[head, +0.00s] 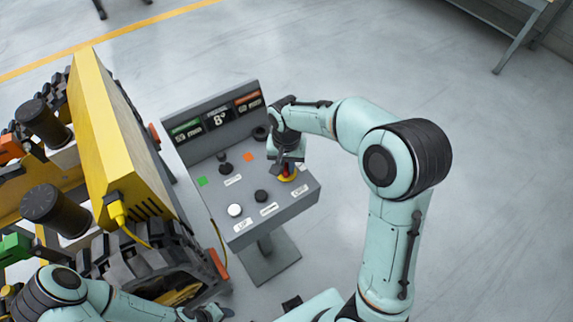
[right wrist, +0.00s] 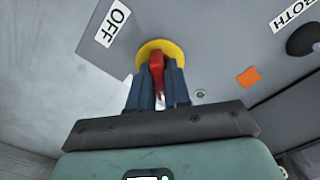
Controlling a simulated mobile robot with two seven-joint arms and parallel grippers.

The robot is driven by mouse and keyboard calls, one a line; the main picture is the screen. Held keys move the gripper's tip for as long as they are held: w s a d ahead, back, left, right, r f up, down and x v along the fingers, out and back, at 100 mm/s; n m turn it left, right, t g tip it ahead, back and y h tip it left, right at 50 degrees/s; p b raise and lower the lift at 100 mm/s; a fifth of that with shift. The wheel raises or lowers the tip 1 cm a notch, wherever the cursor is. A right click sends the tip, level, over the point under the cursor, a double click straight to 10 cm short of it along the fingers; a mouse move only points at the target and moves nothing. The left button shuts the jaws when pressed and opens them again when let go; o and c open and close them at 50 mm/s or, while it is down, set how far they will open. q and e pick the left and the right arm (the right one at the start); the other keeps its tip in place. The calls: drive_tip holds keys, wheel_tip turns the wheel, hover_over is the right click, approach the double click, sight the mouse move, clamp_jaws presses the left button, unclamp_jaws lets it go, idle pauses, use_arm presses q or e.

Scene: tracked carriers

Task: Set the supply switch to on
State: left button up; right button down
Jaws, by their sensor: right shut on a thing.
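The supply switch (right wrist: 157,70) is a red handle on a round yellow plate, with an OFF label (right wrist: 116,22) beside the plate. In the head view the yellow plate (head: 288,177) shows at the right end of the grey console (head: 240,178), partly covered by my gripper. My right gripper (right wrist: 157,80) is shut on the red handle, with a blue finger on each side. It also shows in the head view (head: 284,168) above the switch. My left gripper (head: 208,312) is at the bottom edge, away from the console; its fingers are too unclear to read.
The console also bears a white button (head: 235,210), black knobs (head: 261,196), green and orange squares and a display panel (head: 218,118). A tracked carrier with a yellow box (head: 108,135) stands close on the left.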

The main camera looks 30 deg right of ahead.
sight(287, 165)
drive_tip(key=m, duration=0.5)
drive_tip(key=shift+m, duration=0.3)
use_arm(q)
drive_tip(key=shift+s+f, duration=0.3)
drive_tip(key=shift+f, duration=0.1)
use_arm(e)
drive_tip(key=shift+m, duration=2.2)
drive_tip(key=c, duration=1.2)
unclamp_jaws()
drive_tip(key=shift+o, duration=0.2)
use_arm(q)
drive_tip(key=shift+w+r+p, duration=0.5)
drive_tip(key=shift+w+r, duration=0.35)
drive_tip(key=shift+r, duration=0.2)
use_arm(e)
wheel_tip(287, 165, up, 14)
drive_tip(key=shift+f, duration=0.25)
